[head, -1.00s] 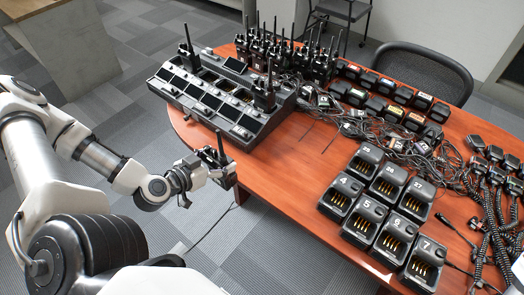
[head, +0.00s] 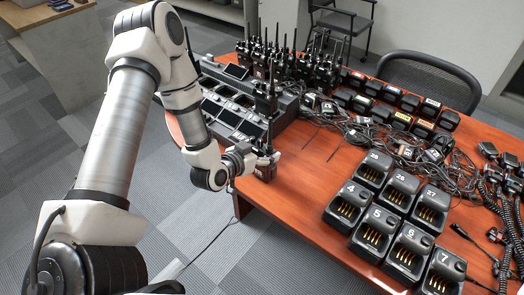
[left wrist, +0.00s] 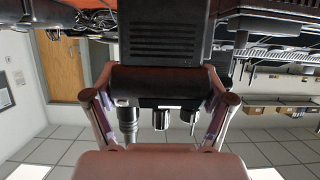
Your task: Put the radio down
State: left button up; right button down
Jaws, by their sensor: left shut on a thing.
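My left gripper (head: 262,163) is shut on a black handheld radio (head: 265,172). The radio is upright at the table's front left edge, just in front of the multi-bay charger. I cannot tell from the head view whether its base touches the table. In the left wrist view the gripper's fingers (left wrist: 160,108) are on either side of the radio (left wrist: 165,35), with its grille and top knobs showing. My arm hides part of the charger and the radio. My right gripper is not in view.
The wooden table (head: 290,190) has bare room right of the held radio. The multi-bay charger (head: 285,122) stands behind it. Several radios (head: 300,60) stand at the back, with tangled cables (head: 400,150) in the middle. Numbered single chargers (head: 375,235) sit at the front right.

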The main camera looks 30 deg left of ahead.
pick_arm(q)
jog(key=shift+f, duration=0.3)
jog(key=o, duration=1.4)
